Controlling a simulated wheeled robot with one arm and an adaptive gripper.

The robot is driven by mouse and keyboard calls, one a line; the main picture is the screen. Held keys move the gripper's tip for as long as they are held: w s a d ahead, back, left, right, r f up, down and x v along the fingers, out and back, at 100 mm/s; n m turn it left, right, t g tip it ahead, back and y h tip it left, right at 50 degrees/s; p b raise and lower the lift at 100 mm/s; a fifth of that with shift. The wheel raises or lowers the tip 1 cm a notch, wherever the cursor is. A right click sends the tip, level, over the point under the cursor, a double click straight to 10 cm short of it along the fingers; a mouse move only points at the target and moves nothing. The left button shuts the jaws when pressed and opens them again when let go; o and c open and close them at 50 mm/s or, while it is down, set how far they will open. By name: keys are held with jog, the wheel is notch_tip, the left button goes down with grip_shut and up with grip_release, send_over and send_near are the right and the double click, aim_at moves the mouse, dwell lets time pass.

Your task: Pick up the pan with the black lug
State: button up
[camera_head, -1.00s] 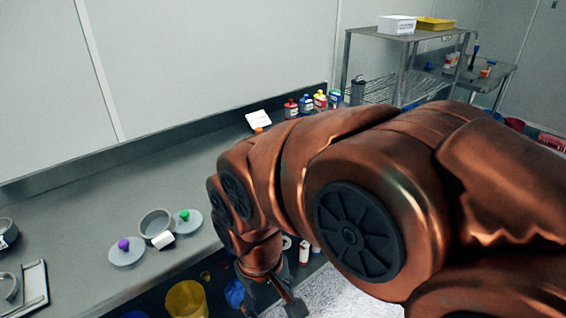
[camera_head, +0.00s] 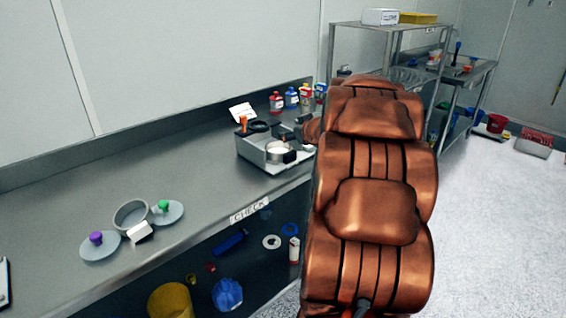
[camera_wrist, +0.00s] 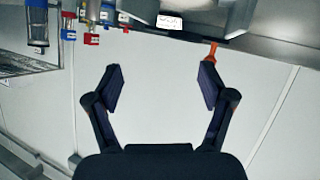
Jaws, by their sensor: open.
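The pan with the black lug (camera_head: 278,150) is a small round metal pan with pale contents. It sits in a grey metal tray (camera_head: 252,154) on the counter, and its black lug (camera_head: 290,157) faces the front right. My gripper (camera_wrist: 161,82) is open and empty in the wrist view, with its two dark fingers spread against the pale wall. The pan does not show in the wrist view. In the head view my arm hides most of the gripper; dark parts by the tray may be its fingers, but I cannot tell.
A second pan (camera_head: 131,213) with a white lug stands at left, beside lids with a purple knob (camera_head: 96,238) and a green knob (camera_head: 164,205). Bottles (camera_head: 291,98) and a white card (camera_head: 242,112) stand behind the tray. The counter (camera_head: 190,170) between is clear.

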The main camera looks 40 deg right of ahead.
aim_at(292, 156)
jog(key=s+d+f+n+t+y+b, duration=0.1)
jog(key=s+d+f+y+b, duration=0.1)
jog(key=s+f+y, duration=0.45)
jog(key=shift+h, duration=0.85)
jog(key=shift+a+x, duration=0.2)
jog(key=shift+x, duration=1.4)
jog(key=shift+a+x, duration=0.15)
jog(key=shift+x, duration=1.5)
jog(key=shift+a+x, duration=0.2)
jog(key=shift+x, duration=1.4)
jog(key=shift+f, duration=0.15)
jog(key=c, duration=1.3)
